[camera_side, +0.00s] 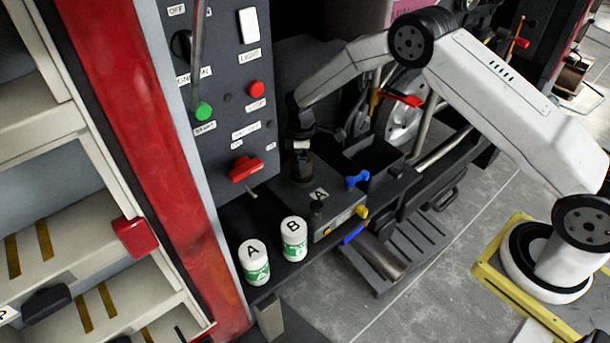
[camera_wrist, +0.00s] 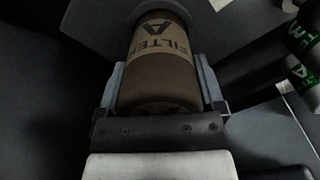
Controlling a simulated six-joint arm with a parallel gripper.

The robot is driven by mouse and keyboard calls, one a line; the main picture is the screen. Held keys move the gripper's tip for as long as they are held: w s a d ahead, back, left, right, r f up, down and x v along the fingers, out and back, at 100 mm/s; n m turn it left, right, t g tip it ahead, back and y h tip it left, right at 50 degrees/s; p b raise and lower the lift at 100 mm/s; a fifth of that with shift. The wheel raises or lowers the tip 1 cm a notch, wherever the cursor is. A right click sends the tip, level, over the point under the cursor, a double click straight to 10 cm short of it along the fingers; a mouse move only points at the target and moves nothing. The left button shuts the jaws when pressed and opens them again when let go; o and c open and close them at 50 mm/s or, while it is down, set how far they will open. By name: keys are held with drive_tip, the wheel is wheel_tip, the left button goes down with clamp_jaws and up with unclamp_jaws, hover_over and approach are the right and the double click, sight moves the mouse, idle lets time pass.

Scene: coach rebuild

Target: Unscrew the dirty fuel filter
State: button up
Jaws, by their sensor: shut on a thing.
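The dirty fuel filter (camera_wrist: 158,88) is a brown cylinder with a tan band reading "FILTER A". In the wrist view it sits between the two fingers of my gripper (camera_wrist: 164,68), which are shut on its sides. In the side view my gripper (camera_side: 301,134) points down over the dark housing block, which has an "A" label (camera_side: 321,194).
White-and-green canisters A (camera_side: 254,262) and B (camera_side: 293,239) stand on the ledge in front. A blue valve handle (camera_side: 358,180) and a yellow knob (camera_side: 361,211) stick out near the housing. An open black bin (camera_side: 372,160) is just right of it. The control panel (camera_side: 222,95) rises close on the left.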

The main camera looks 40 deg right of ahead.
drive_tip(key=shift+w+r+n, duration=0.1)
drive_tip(key=shift+r+n, duration=0.15)
drive_tip(key=shift+n, duration=0.55)
drive_tip(key=n, duration=0.4)
drive_tip(key=shift+w+r, duration=0.1)
drive_tip(key=shift+r, duration=0.05)
drive_tip(key=shift+n, duration=1)
drive_tip(key=n, duration=0.3)
drive_tip(key=shift+r+n, duration=0.1)
drive_tip(key=shift+n, duration=1.4)
drive_tip(key=shift+n, duration=0.3)
